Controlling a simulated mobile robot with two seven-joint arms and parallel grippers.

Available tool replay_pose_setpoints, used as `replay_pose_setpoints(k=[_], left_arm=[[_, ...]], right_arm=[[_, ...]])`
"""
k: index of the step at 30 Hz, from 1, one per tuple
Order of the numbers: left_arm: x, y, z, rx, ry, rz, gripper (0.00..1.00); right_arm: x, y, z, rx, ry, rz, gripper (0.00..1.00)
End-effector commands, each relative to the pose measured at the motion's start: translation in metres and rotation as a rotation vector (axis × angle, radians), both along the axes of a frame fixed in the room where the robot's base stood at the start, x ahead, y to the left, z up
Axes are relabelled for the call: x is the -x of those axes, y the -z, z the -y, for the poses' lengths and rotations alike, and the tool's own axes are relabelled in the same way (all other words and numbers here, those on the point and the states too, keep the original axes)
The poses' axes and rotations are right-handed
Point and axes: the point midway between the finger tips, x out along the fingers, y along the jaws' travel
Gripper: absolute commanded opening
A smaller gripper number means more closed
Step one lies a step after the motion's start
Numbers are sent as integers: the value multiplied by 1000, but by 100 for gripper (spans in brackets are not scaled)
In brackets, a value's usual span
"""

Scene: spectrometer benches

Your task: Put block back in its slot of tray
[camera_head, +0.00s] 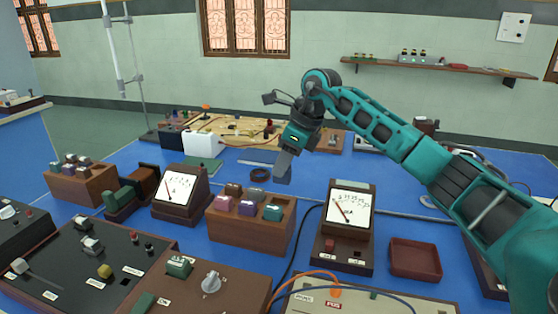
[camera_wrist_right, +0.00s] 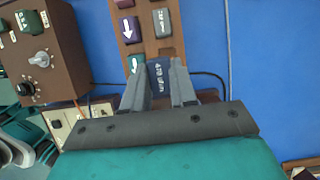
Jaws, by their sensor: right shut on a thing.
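My right gripper (camera_head: 283,168) is above the blue bench, just behind the brown wooden tray (camera_head: 250,238). In the wrist view the right gripper (camera_wrist_right: 160,90) is shut on a dark blue block (camera_wrist_right: 158,72) with a white printed label. The block is hard to tell from the grey fingers in the head view. The tray holds several blocks, among them a purple block (camera_head: 247,208) and a teal block (camera_head: 272,212). In the wrist view the tray (camera_wrist_right: 143,40) lies beyond the fingers, with a teal block (camera_wrist_right: 135,64) beside the held block. My left gripper is out of view.
A meter (camera_head: 348,212) stands right of the tray, another meter (camera_head: 182,190) left of it. An empty reddish dish (camera_head: 415,260) is at the right. A second block tray (camera_head: 82,185) stands far left. Cables run at the front.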

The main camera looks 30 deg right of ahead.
Motion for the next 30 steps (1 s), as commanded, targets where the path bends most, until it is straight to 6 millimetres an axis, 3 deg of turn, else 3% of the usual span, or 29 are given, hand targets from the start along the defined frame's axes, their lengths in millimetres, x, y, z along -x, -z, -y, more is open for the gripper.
replay_pose_setpoints(k=[6,15,30], left_arm=[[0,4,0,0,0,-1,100],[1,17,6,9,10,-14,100],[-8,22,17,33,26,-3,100]], right_arm=[[-6,12,8,0,14,0,0],[-6,29,8,-1,13,1,0],[-5,58,8,0,13,0,0]])
